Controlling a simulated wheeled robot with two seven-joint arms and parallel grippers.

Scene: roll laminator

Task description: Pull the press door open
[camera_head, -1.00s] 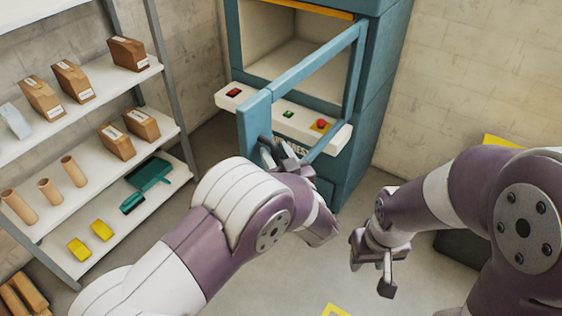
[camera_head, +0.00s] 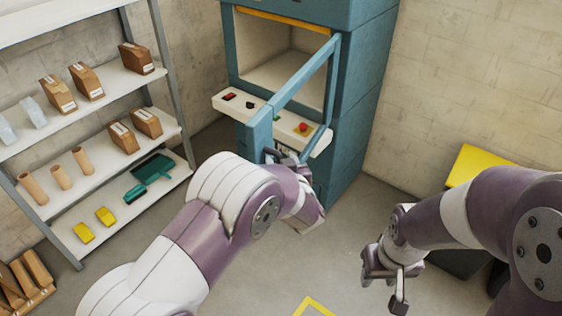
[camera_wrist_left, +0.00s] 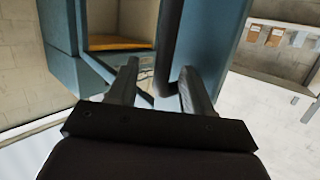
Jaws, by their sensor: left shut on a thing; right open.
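The teal press (camera_head: 365,90) stands against the back wall, with a pale open chamber (camera_head: 285,65). Its teal-framed press door (camera_head: 306,74) stands swung out from the body, toward me. My left gripper (camera_head: 279,155) is shut on the door's dark handle, low on the door's outer edge and partly hidden by my wrist. In the left wrist view the dark handle bar (camera_wrist_left: 168,50) runs between the fingers of that gripper (camera_wrist_left: 158,90), beside the teal door panel (camera_wrist_left: 212,45). My right gripper (camera_head: 388,285) is open and empty over the floor, away from the press.
A white control panel (camera_head: 318,142) with buttons, including a red one, runs below the chamber. A shelf rack (camera_head: 75,190) with brown bags, rolls and a green dustpan stands at left. A yellow-topped dark box (camera_head: 480,165) is at right. The floor between is clear.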

